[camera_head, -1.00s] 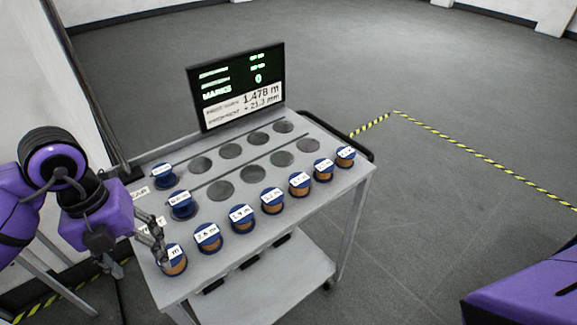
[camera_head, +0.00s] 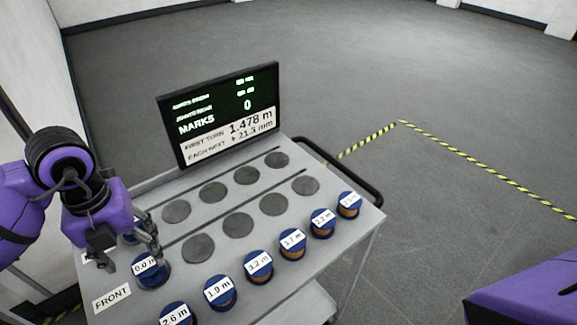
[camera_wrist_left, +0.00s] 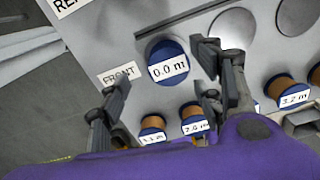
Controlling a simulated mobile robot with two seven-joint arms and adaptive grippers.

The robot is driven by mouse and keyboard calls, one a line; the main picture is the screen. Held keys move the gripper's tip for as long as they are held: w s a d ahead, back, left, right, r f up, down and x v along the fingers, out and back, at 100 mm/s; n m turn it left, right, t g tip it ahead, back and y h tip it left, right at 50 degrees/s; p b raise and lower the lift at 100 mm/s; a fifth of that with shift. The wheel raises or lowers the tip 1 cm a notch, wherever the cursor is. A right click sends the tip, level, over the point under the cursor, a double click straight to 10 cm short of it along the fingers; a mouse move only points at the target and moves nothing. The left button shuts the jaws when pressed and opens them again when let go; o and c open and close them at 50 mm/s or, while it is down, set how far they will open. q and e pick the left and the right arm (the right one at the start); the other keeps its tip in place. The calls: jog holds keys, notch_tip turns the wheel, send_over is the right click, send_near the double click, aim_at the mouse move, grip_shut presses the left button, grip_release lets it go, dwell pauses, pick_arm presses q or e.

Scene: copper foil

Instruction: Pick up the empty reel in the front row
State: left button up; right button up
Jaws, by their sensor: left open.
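The empty reel (camera_head: 150,274) is blue, labelled 0.0 m, and stands on the grey cart top beside the FRONT label. It shows no copper and also appears in the left wrist view (camera_wrist_left: 167,60). My left gripper (camera_head: 131,250) is open above and around this reel. In the left wrist view its fingers (camera_wrist_left: 163,75) stand apart, one on either side of the reel, with no clear contact. A second blue reel (camera_head: 133,234) behind is mostly hidden by the gripper. My right gripper is not in view.
Copper-wound reels, such as 1.9 m (camera_head: 220,292) and 3.2 m (camera_head: 258,266), line the near edge. Empty dark round spots (camera_head: 238,225) lie to the right. A display screen (camera_head: 220,115) stands at the back of the cart (camera_head: 200,275).

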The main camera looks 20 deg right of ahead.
aim_at(144, 264)
pick_arm(q)
jog(key=f, duration=0.5)
jog(key=shift+s+d+f, duration=0.2)
jog(key=shift+d+f, duration=0.05)
jog(key=shift+d, duration=0.15)
jog(key=c, duration=1.2)
jog(key=shift+r, duration=0.15)
